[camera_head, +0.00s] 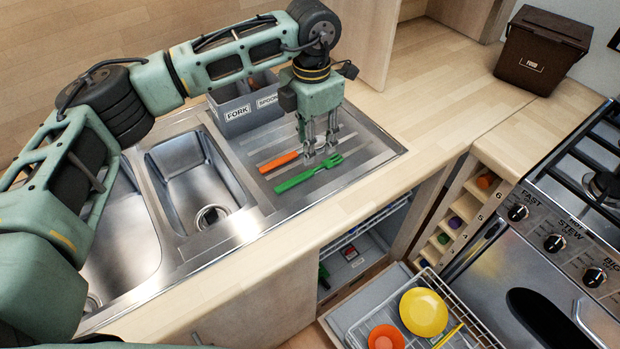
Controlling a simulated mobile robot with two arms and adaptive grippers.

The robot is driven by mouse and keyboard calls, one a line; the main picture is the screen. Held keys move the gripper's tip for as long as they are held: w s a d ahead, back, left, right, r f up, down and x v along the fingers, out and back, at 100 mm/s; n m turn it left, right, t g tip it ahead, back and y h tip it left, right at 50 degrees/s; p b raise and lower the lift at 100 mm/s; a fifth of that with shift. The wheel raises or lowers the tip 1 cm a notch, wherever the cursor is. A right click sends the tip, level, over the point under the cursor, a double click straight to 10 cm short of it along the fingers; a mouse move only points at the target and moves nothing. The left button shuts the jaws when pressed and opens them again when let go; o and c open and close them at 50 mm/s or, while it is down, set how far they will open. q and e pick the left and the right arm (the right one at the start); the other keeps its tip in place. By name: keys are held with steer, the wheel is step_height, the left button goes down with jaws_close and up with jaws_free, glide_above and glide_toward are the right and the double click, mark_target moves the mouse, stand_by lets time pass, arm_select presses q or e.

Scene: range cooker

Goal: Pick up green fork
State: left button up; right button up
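A green fork (309,174) lies on the ribbed steel drainer (352,168), its tines toward the right. My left gripper (321,156) points straight down just behind the fork, near its tined end. Its two fingers look apart, with nothing seen between them. I cannot tell whether a fingertip touches the fork. An orange utensil (279,161) lies behind the green fork, its right end close to the gripper's fingers. My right gripper is not in view.
A grey cutlery holder (236,120) labelled FORK and SPOON stands at the drainer's back. Sink basins (190,178) lie to the left. An open dishwasher rack (455,340) holds a yellow dish (423,311) and an orange one (385,338).

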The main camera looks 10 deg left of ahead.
mark_target(308, 172)
arm_select(q)
step_height(308, 172, down, 3)
steer(key=shift+s+r+p, duration=0.1)
steer(key=shift+p, duration=0.25)
steer(key=f+p, duration=0.1)
steer(key=f, duration=0.2)
steer(key=a+f+p, duration=0.1)
steer(key=f, duration=0.1)
steer(key=shift+s+f+p, duration=0.1)
steer(key=shift+f+p, duration=0.1)
steer(key=shift+p, duration=0.1)
steer(key=shift+d+f, duration=0.1)
steer(key=shift+f, duration=0.15)
jaws_close()
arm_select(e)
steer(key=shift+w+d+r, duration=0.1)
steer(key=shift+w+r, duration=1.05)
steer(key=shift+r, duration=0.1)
